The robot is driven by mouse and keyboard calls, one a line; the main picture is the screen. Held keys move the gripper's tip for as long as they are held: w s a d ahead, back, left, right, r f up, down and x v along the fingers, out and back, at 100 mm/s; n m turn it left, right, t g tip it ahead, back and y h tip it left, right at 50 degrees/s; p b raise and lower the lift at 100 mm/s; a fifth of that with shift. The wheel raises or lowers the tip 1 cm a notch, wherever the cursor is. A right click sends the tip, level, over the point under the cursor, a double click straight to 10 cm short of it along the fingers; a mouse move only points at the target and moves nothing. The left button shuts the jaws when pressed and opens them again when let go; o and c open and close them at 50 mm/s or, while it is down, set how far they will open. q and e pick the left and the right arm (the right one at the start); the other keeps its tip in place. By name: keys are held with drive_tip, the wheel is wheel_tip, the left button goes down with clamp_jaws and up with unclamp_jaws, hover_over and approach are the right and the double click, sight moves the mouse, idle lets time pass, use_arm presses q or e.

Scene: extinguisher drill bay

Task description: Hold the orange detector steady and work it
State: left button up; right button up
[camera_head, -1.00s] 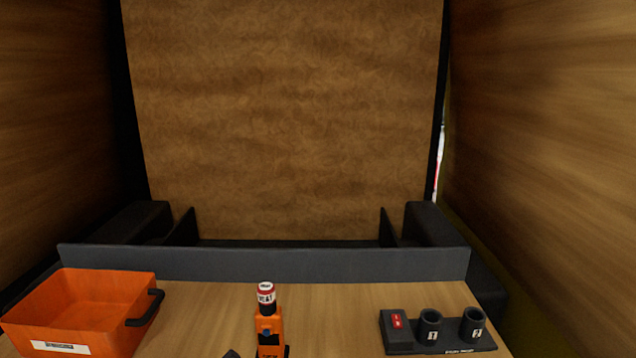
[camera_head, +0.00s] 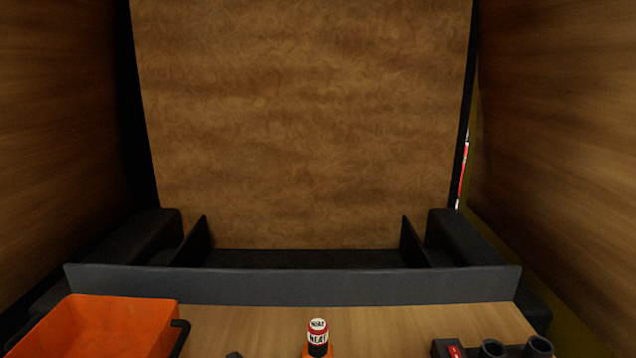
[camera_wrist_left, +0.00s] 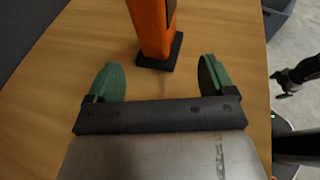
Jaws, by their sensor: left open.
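The orange detector (camera_head: 317,350) stands upright on the wooden table at the bottom of the head view. Its red, white and black top, marked HEAT (camera_head: 318,332), shows there, and its lower body is cut off by the picture edge. In the left wrist view its orange body (camera_wrist_left: 150,22) and black foot (camera_wrist_left: 160,52) show just ahead of my fingers. My left gripper (camera_wrist_left: 160,80) is open, with its green fingertips apart and nothing between them. The detector is beyond the fingertips, roughly centred.
An orange bin (camera_head: 95,330) with a black handle stands at the left of the table. A dark holder with two cups (camera_head: 492,347) and a red switch (camera_head: 455,351) is at the right. A grey ledge (camera_head: 290,284) runs along the back.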

use_arm(q)
drive_tip(key=x, duration=0.4)
drive_tip(key=b+x, duration=0.2)
drive_tip(key=x, duration=0.1)
drive_tip(key=shift+w+f, duration=0.15)
drive_tip(key=shift+d, duration=0.25)
drive_tip(key=shift+w+d, duration=0.15)
drive_tip(key=c, duration=0.7)
use_arm(e)
drive_tip(key=shift+s+d+f, duration=0.1)
drive_tip(key=shift+s+f, duration=0.05)
drive_tip(key=shift+f, duration=0.4)
drive_tip(key=shift+s+d+f, duration=0.1)
drive_tip(key=shift+f, duration=0.45)
use_arm(q)
drive_tip(key=shift+f, duration=0.2)
use_arm(e)
drive_tip(key=shift+a, duration=0.1)
clamp_jaws()
